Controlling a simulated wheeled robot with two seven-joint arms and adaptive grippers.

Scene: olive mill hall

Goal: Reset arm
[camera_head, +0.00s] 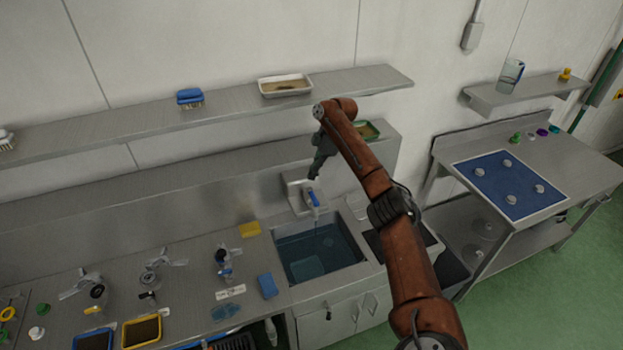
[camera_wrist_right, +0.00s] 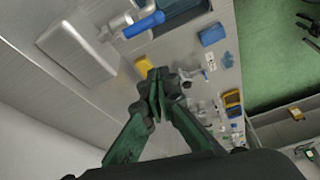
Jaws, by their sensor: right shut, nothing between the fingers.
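My right arm (camera_head: 385,215) reaches up from the bottom right of the head view, over the sink counter. My right gripper (camera_head: 314,172) hangs pointing down just above the tap (camera_head: 303,198) with the blue lever. In the right wrist view the green fingers of the gripper (camera_wrist_right: 158,82) meet at their tips with nothing between them. The tap's blue lever (camera_wrist_right: 143,25) lies beyond the fingers there, and I see no contact. My left gripper is not in view.
The sink (camera_head: 335,256) holds water below the tap. A wall shelf (camera_head: 235,104) carries a blue brush (camera_head: 189,97) and a white tray (camera_head: 286,79). A yellow sponge (camera_head: 250,229) and blue sponge (camera_head: 267,286) lie left of the sink. A blue-topped bench (camera_head: 495,200) stands right.

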